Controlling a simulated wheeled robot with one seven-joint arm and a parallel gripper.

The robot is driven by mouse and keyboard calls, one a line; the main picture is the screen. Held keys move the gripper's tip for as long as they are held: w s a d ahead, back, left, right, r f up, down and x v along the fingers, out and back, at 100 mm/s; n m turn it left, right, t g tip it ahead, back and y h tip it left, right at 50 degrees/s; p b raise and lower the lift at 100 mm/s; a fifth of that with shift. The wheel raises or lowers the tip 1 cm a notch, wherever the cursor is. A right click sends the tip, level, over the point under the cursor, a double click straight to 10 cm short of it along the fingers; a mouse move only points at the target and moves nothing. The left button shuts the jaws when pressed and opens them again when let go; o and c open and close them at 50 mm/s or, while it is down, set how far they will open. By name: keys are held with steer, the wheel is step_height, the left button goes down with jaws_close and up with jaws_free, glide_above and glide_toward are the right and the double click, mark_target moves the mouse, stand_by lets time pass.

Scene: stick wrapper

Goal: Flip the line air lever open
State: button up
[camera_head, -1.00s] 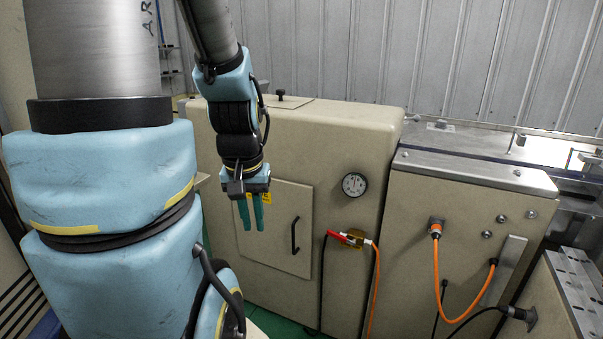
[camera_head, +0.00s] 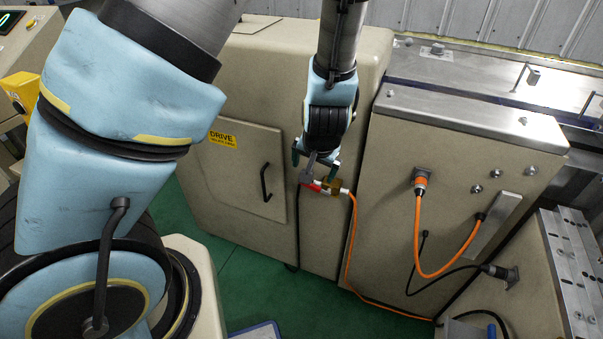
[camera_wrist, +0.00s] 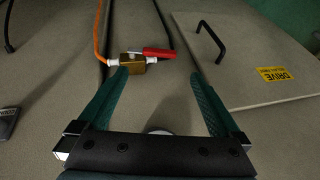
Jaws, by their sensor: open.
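The line air valve is a small brass block (camera_head: 334,186) on the beige machine front, with a red lever (camera_head: 314,187) pointing left from it. In the wrist view the brass block (camera_wrist: 133,65) and red lever (camera_wrist: 159,53) are near the top centre. The lever lies roughly along the line of the pale fittings there. My gripper (camera_head: 315,164) is just in front of the valve in the head view. Its green fingers are open and empty, and in the wrist view the gripper (camera_wrist: 158,76) has the valve and lever near its fingertips. I cannot tell whether they touch.
An orange hose (camera_head: 350,240) and a black hose (camera_wrist: 165,20) join the valve. A door with a black handle (camera_head: 265,183) is to the left. A second cabinet (camera_head: 450,140) with an orange cable (camera_head: 417,240) stands right. The green floor is below.

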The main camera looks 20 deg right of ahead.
steer(key=x, duration=1.1)
steer(key=shift+d, duration=0.15)
jaws_close()
stand_by(0.6)
